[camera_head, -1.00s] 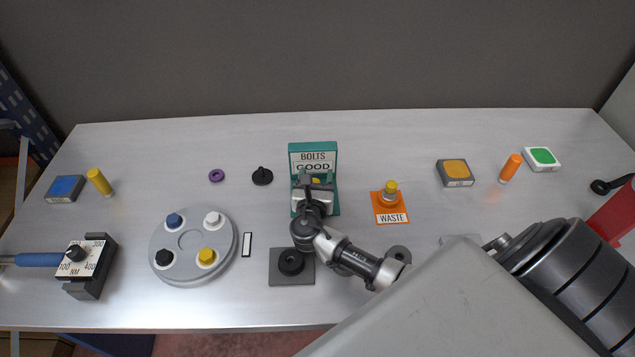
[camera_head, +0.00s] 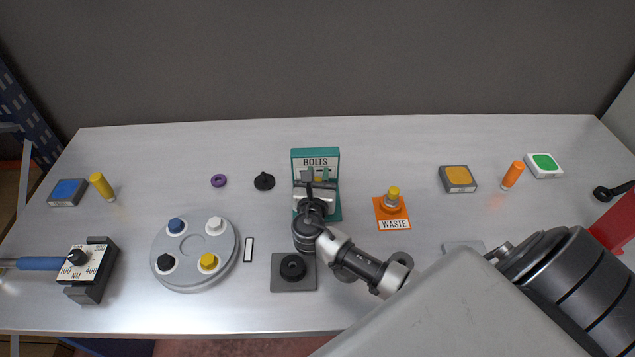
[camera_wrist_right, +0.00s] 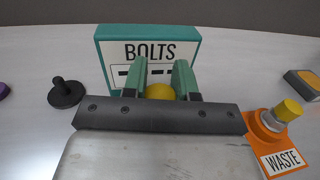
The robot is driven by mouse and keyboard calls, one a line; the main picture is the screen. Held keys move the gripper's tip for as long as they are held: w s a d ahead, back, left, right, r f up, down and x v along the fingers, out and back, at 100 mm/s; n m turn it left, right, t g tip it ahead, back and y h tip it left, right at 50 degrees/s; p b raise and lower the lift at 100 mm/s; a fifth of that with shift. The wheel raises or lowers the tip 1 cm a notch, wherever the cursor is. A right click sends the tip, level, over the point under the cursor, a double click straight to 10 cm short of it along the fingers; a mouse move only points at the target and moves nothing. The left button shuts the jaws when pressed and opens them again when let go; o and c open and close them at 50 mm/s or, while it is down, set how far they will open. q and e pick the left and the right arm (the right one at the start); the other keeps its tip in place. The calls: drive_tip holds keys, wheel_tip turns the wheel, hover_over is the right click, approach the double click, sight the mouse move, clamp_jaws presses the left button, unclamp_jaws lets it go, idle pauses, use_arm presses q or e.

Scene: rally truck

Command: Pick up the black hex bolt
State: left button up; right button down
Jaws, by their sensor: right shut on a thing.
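A black hex bolt (camera_head: 165,262) stands in the front-left seat of the round grey plate (camera_head: 193,284), beside blue, white and yellow bolts. My right gripper (camera_wrist_right: 160,80) is far to the right of it, in front of the teal BOLTS stand (camera_head: 316,154). In the head view this bolt is a small yellow spot (camera_head: 318,180), mostly hidden by the gripper. The lower lettering on the stand is partly covered. My left gripper is not in view.
An orange WASTE holder (camera_head: 394,224) with a yellow-topped bolt stands right of the stand. A black disc-based peg (camera_head: 264,181) and purple ring (camera_head: 219,180) lie to its left. A blue-handled torque wrench (camera_head: 40,263) is at far left. The table's back is mostly clear.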

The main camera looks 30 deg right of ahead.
drive_tip(key=s+d+r, duration=0.6)
drive_tip(key=s+r, duration=0.3)
drive_tip(key=s, duration=0.1)
drive_tip(key=s+a+n+t+y, duration=0.1)
drive_tip(key=s+a+n+y, duration=0.1)
drive_tip(key=a+y, duration=0.2)
drive_tip(key=s+a+n+t+y, duration=0.1)
drive_tip(key=s+a+n+y, duration=0.1)
drive_tip(key=a, duration=0.7)
drive_tip(key=s+a+n+t+y, duration=0.2)
drive_tip(key=a+n+y, duration=0.2)
drive_tip(key=a, duration=0.3)
drive_tip(key=shift+a+f+y, duration=0.15)
drive_tip(key=shift+a+y, duration=0.1)
drive_tip(key=shift+y, duration=0.55)
drive_tip(key=shift+d, duration=0.1)
